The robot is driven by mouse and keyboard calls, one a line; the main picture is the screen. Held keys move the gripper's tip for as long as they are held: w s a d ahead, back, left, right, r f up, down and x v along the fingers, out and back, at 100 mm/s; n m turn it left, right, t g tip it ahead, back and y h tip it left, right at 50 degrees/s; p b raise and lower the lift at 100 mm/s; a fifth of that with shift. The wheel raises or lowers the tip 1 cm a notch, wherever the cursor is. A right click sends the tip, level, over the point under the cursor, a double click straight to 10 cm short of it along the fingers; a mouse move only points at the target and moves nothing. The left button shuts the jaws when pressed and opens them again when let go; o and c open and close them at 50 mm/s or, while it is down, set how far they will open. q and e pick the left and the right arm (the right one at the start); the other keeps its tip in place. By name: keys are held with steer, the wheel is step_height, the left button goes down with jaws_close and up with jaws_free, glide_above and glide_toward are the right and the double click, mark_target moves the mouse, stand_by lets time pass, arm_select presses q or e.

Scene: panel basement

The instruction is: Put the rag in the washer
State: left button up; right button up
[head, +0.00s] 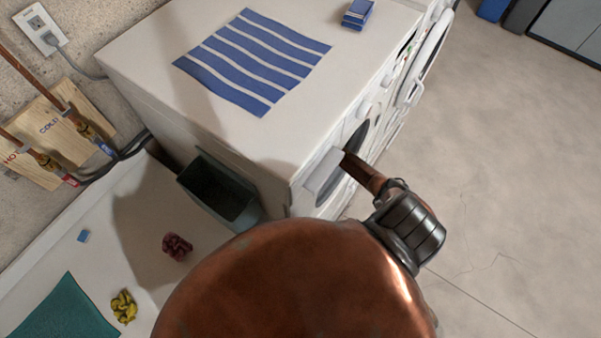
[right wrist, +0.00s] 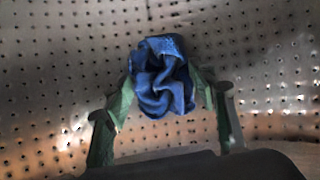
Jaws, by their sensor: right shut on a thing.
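A crumpled blue rag (right wrist: 160,78) is pinched between the green-tipped fingers of my right gripper (right wrist: 164,90) in the right wrist view. Perforated metal drum wall surrounds them, so the gripper and rag are inside the drum (right wrist: 60,55). In the head view the white washer (head: 275,150) has its round front opening facing right, and my right arm reaches into it. The washer's body hides the gripper and rag there. My left gripper is in neither view.
A blue-and-white striped cloth (head: 255,60) and a small blue box (head: 357,13) lie on top of the machines. A dark bin (head: 218,190) stands beside the washer. Crumpled dark red (head: 177,247) and yellow (head: 123,307) cloths lie at left. Open floor (head: 510,180) is at right.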

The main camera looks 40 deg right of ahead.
steer(key=shift+f, duration=0.1)
steer(key=shift+f, duration=0.15)
steer(key=o, duration=1)
steer(key=shift+c, duration=0.2)
steer(key=shift+r, duration=0.3)
steer(key=p+v, duration=0.2)
steer(key=v, duration=1)
steer(key=shift+s+f, duration=0.1)
